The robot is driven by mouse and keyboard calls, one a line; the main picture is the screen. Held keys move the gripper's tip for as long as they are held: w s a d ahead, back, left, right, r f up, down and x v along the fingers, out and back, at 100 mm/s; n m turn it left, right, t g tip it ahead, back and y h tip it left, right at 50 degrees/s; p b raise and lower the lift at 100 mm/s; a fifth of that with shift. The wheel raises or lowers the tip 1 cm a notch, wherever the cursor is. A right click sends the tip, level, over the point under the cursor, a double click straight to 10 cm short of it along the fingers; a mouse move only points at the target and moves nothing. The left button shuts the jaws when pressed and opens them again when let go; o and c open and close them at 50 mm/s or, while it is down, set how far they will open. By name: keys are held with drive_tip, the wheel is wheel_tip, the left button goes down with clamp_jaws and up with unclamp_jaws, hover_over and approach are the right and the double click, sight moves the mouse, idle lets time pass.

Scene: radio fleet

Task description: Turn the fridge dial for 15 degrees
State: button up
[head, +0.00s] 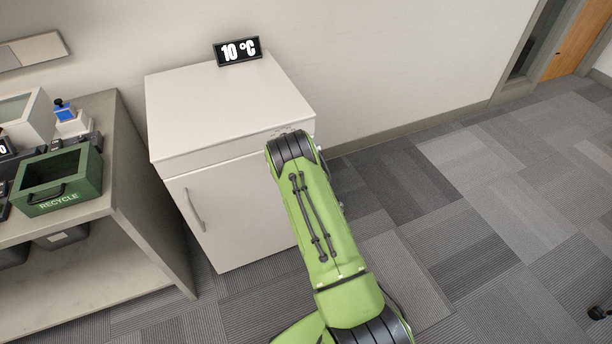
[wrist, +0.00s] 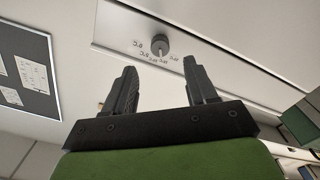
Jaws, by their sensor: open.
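The fridge (head: 210,110) is a white cabinet against the wall, with a curved handle on its door. My gripper (wrist: 160,82) is open and empty in the wrist view. Its two dark fingers point toward the panel, with the dial showing between and beyond their tips, apart from them. In the head view my arm hides the dial and my gripper.
A counter (head: 125,175) stands left of the fridge. It holds a green recycle bin (head: 60,178) and a blue-topped item (head: 64,110). Carpeted floor (head: 480,200) to the right is mostly clear. A small dark object (head: 600,312) lies at the right edge.

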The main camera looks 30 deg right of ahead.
drive_tip(key=s+a+b, duration=0.1)
drive_tip(key=s+b, duration=0.6)
drive_tip(key=s, duration=0.1)
drive_tip(key=shift+s+a+b, duration=0.25)
drive_tip(key=shift+s+b, duration=0.15)
